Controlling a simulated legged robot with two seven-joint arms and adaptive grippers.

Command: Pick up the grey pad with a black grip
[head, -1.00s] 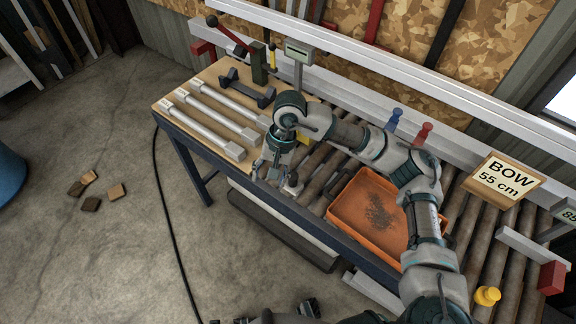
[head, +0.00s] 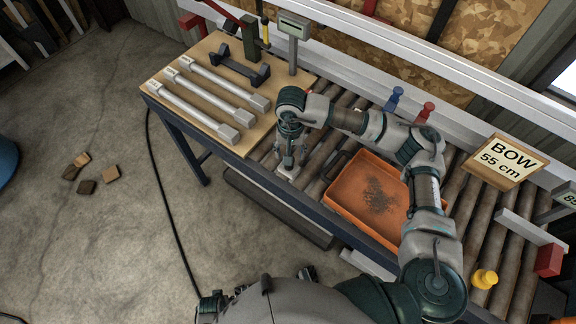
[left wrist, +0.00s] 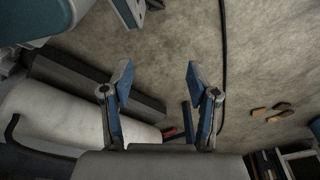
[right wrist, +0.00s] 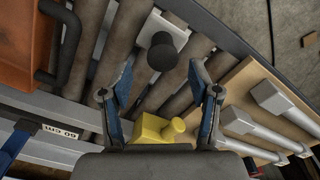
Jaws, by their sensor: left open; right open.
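The grey pad (head: 288,172) lies on the rollers at the bench's near edge, right of the wooden board. The right wrist view shows the pale pad (right wrist: 152,28) and its round black grip (right wrist: 162,52) from above. My right gripper (head: 289,156) points down over the pad, hiding most of the grip in the head view. In the right wrist view its open fingers (right wrist: 161,76) are empty, with the black grip just ahead between their tips. My left gripper (left wrist: 158,78) is open and empty, facing the floor and away from the pad.
A yellow knobbed piece (right wrist: 158,130) lies close by in the right wrist view. An orange tray (head: 343,205) stands right of the pad. The wooden board (head: 160,80) holds several grey bars and a dark handle piece (head: 240,66). A post (head: 293,50) stands behind.

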